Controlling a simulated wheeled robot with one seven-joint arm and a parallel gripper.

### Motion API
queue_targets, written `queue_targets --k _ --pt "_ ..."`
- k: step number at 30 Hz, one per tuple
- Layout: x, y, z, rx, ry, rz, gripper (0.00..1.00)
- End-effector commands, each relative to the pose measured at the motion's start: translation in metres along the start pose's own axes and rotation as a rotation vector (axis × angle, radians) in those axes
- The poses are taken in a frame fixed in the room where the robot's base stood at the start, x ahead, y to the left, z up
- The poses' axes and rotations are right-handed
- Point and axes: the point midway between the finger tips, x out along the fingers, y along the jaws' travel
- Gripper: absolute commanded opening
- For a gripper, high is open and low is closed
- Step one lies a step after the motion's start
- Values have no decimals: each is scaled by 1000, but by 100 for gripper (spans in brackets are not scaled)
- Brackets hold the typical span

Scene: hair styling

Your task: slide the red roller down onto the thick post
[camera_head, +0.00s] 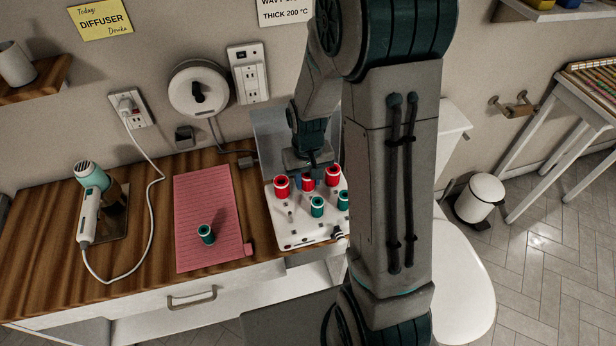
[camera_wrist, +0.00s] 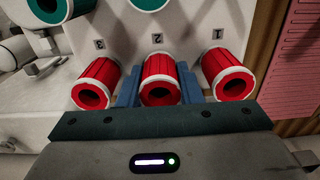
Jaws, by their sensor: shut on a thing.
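My gripper (camera_wrist: 160,92) has its two blue fingers on either side of the middle red roller (camera_wrist: 162,68), by the label 2. In the head view my gripper (camera_head: 307,178) reaches down over the white stand (camera_head: 298,236), holding that red roller (camera_head: 308,184). The roller's dark hollow end faces the wrist camera. I cannot tell how far it sits on a post; any post under it is hidden. Other red rollers stand on each side, by label 1 (camera_wrist: 229,72) and label 3 (camera_wrist: 98,82). A small bare post (camera_head: 291,216) shows at the stand's front left.
Another green roller (camera_head: 206,234) stands on the pink mat (camera_head: 205,190). A hair dryer (camera_head: 92,200) lies at the left. The neighbouring red rollers are close to my fingers.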

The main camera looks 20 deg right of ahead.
Motion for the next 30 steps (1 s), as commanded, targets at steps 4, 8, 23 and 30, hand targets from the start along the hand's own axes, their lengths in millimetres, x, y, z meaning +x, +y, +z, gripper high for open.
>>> queue_targets --k 4,8,23,30 --pt "5 0 0 0 0 0 10" --pt "4 0 0 0 0 0 57" --pt "-15 0 -1 0 4 0 57" --pt "-65 0 -1 0 8 0 57"
